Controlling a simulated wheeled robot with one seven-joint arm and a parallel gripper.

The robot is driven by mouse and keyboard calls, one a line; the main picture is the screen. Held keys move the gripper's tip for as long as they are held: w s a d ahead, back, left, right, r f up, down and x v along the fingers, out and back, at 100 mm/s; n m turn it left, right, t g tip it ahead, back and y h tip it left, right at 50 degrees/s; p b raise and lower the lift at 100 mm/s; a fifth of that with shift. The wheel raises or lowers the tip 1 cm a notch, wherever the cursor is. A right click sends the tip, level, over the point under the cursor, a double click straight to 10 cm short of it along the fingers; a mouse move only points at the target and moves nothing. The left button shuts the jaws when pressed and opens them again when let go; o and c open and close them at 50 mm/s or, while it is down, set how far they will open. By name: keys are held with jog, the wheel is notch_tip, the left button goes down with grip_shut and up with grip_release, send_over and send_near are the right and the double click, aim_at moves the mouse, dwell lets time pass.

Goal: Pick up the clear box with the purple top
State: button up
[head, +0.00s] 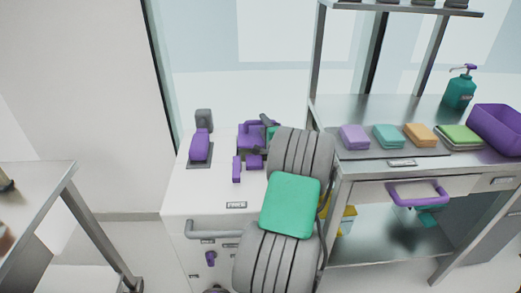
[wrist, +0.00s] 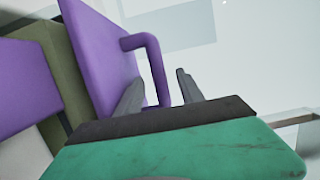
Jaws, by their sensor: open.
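My gripper (wrist: 159,78) is open, with its two grey fingers apart in the wrist view. A bent purple handle (wrist: 148,42) stands between the fingers in that picture; I cannot tell whether they touch it. The handle joins a large purple panel (wrist: 98,48), with an olive-grey face beside it. In the head view my gripper (head: 265,124) is small and partly hidden by my arm, near a purple object (head: 247,141) on the white cabinet. I cannot clearly make out clear walls, so I cannot confirm which item is the clear box.
The white cabinet (head: 185,193) also holds a purple item (head: 200,146) on a grey mat and small purple blocks (head: 237,169). A metal bench (head: 360,111) at right carries coloured stacks, a soap bottle (head: 460,90) and a purple bin (head: 499,128).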

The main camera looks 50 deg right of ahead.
jog(key=shift+c, duration=0.4)
grip_shut()
dwell(0.8)
jog(key=shift+r, duration=0.25)
